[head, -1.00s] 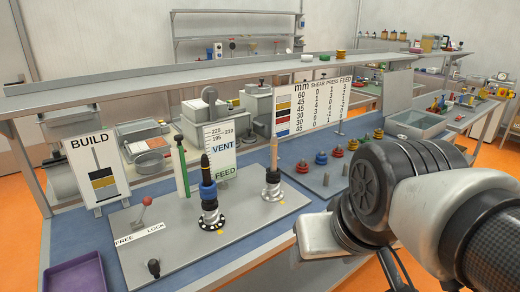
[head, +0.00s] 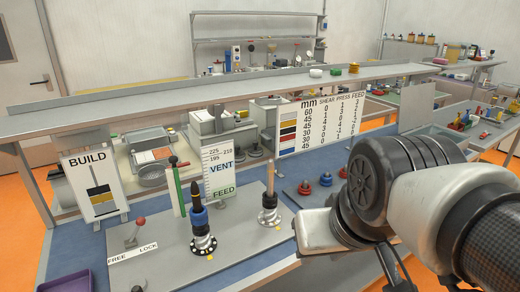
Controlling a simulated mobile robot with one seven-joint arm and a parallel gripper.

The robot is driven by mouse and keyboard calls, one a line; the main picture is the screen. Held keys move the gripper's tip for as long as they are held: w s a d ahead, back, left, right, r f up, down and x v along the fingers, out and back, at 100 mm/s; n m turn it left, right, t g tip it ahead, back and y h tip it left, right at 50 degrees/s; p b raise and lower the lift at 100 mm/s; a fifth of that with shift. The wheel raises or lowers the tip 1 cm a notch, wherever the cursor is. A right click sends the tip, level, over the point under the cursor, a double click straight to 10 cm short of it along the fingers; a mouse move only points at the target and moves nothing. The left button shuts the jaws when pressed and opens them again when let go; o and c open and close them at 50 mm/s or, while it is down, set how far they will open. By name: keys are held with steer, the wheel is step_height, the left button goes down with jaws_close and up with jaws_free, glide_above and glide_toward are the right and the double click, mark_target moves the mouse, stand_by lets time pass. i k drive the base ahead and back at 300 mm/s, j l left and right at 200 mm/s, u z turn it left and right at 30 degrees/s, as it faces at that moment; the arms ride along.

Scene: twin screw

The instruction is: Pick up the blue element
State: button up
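A blue element (head: 198,217) sits around the dark upright screw (head: 196,188) on the grey plate (head: 150,243). Above it the screw ends in a dark pointed tip, and below it is a black and white flanged base (head: 203,244). Another blue element (head: 304,187) stands on the bench to the right, next to a red one (head: 326,179). Part of my arm fills the right side of the head view and hides the bench behind it. My gripper's fingers do not show, and I cannot see it hold anything.
A second, pale upright screw (head: 269,195) stands right of the dark one. A red-knobbed lever (head: 140,225) and a green upright bar (head: 177,190) are to the left. The BUILD sign (head: 92,185), VENT/FEED gauge (head: 219,172) and number chart (head: 302,128) stand behind.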

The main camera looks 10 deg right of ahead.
mark_target(324, 182)
steer(key=i+l+u, duration=0.15)
steer(key=l, duration=0.3)
steer(key=i+l+u, duration=0.2)
steer(key=l, duration=0.25)
steer(key=i+l+u, duration=0.15)
steer(key=l, duration=0.3)
steer(key=i+l+u, duration=0.15)
steer(key=l, duration=0.35)
steer(key=l+u, duration=0.15)
steer(key=l, duration=0.35)
